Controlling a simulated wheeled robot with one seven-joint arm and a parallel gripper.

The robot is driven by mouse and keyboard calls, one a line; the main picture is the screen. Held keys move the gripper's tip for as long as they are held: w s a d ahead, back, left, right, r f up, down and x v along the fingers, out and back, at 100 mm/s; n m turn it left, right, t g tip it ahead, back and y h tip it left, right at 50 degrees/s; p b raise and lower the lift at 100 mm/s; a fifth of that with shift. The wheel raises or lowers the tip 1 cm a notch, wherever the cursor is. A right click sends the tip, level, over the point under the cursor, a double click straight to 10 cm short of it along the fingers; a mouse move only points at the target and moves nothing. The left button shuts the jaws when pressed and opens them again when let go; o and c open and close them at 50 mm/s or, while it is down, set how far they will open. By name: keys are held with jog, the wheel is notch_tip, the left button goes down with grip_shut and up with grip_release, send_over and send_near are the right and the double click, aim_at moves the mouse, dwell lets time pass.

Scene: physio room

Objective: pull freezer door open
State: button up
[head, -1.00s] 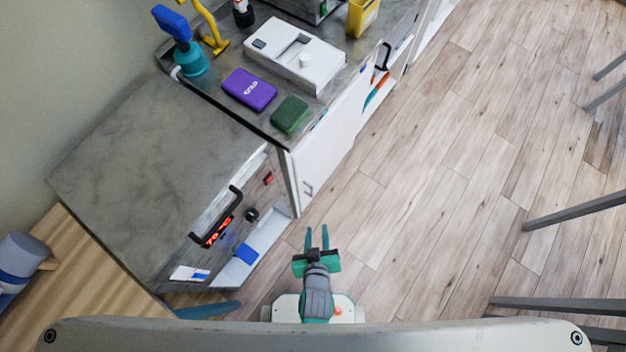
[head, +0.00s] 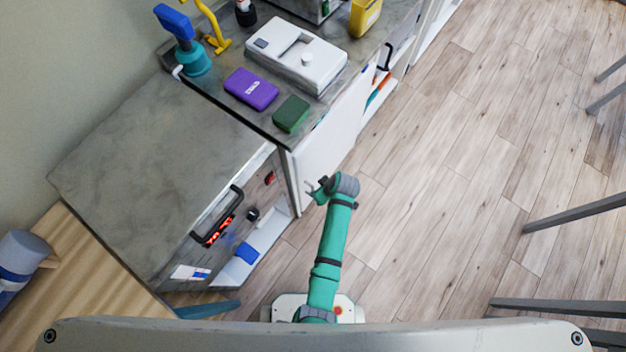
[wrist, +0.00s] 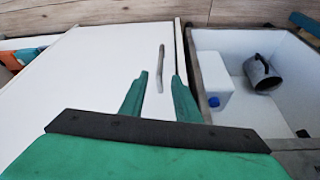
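The freezer door is a white panel (head: 335,130) on the front of the grey-topped counter, and it looks shut. It fills the left of the wrist view (wrist: 85,85). Its thin grey bar handle (wrist: 160,70) stands near the door's right edge in that view. My gripper (head: 311,188) is at the door's lower corner in the head view, where it hides the handle. In the wrist view my gripper (wrist: 157,80) has its green fingers apart, one on each side of the handle's lower part. I cannot tell whether either finger touches it.
Beside the door, an open white compartment (wrist: 225,45) holds a grey mug (wrist: 262,75) and a white block (wrist: 204,80). A unit with a black handle (head: 218,215) stands left of my arm. Wooden floor (head: 440,200) to the right is clear up to grey bars (head: 575,212).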

jog(key=x, duration=1)
jog(key=shift+w+a+f, duration=0.1)
jog(key=shift+f, duration=0.15)
jog(key=shift+a, duration=0.1)
grip_shut()
